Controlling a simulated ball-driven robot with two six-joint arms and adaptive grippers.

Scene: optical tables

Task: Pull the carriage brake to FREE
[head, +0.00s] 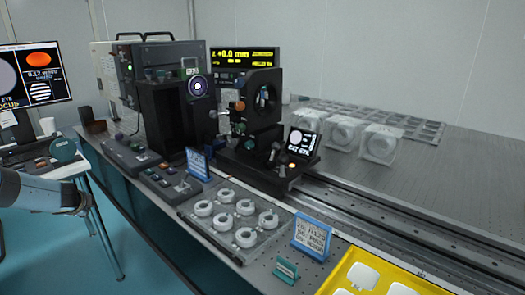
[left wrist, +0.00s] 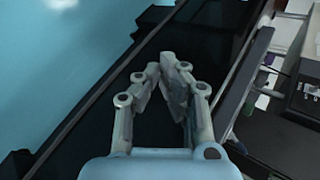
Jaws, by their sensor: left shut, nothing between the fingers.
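The carriage (head: 255,160) is a dark block on the long rail, carrying an upright round mount (head: 263,100), several knobs and a small lit screen (head: 303,143). A small grey-topped knob or lever (head: 274,150) stands low on its front; I cannot tell if it is the brake, and no FREE mark is readable. My left gripper (left wrist: 168,72) is shut and empty in the left wrist view, above a dark surface by the table edge. In the head view, my left arm is at the far left, well away from the carriage. My right gripper is not in view.
The rail (head: 400,225) runs to the lower right. A clear tray of white rings (head: 237,217), blue sign cards (head: 312,236) and a yellow tray (head: 340,275) stand in front of it. Dark instruments (head: 178,115) stand left of the carriage. Open floor (head: 150,270) lies front left.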

